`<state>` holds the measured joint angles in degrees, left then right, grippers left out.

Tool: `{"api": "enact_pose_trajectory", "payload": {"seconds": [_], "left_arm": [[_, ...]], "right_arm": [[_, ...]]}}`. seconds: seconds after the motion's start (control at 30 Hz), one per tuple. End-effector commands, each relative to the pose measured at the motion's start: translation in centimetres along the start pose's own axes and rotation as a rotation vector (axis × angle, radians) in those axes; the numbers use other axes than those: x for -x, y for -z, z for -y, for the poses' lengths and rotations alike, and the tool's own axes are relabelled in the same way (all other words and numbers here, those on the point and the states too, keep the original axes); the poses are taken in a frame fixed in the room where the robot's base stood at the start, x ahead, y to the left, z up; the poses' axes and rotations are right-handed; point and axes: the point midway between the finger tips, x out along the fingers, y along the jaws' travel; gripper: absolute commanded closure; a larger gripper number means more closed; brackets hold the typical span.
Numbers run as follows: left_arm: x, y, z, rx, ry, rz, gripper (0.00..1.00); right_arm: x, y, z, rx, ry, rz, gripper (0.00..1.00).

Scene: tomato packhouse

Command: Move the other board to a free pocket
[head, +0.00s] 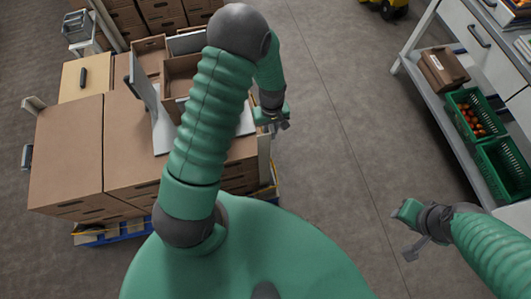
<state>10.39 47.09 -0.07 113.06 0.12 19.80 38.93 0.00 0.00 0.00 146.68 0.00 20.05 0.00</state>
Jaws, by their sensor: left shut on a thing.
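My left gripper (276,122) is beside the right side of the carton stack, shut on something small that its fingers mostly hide. A pale, narrow upright board (264,158) stands at the stack's right corner, just below this gripper; it seems to be what the fingers hold, though the contact is not clear. Another pale board end (33,103) shows at the stack's left corner. My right gripper (408,233) hangs over the bare floor at the right, away from the stack. Any pockets are too small or hidden to make out.
Large brown cartons (66,150) stand on a blue pallet (112,238). Grey-white panels (146,88) and an open carton (180,74) are on top, partly behind my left arm. A shelf unit with green crates (470,112) is at the right. The floor between is clear.

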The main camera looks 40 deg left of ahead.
Motion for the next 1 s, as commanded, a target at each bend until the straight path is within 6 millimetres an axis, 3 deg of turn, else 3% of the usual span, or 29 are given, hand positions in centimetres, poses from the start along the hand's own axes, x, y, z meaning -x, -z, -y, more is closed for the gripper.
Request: {"api": "enact_pose_trajectory", "payload": {"seconds": [0.6,1.0], "left_arm": [[4.8,0.0,0.0,0.001,0.000,0.000,1.00],[4.9,-0.2,-0.2,0.000,0.000,0.000,1.00]], "right_arm": [[4.0,0.9,0.0,0.000,0.000,0.000,0.64],[4.1,1.0,0.0,0.000,0.000,0.000,0.64]]}}
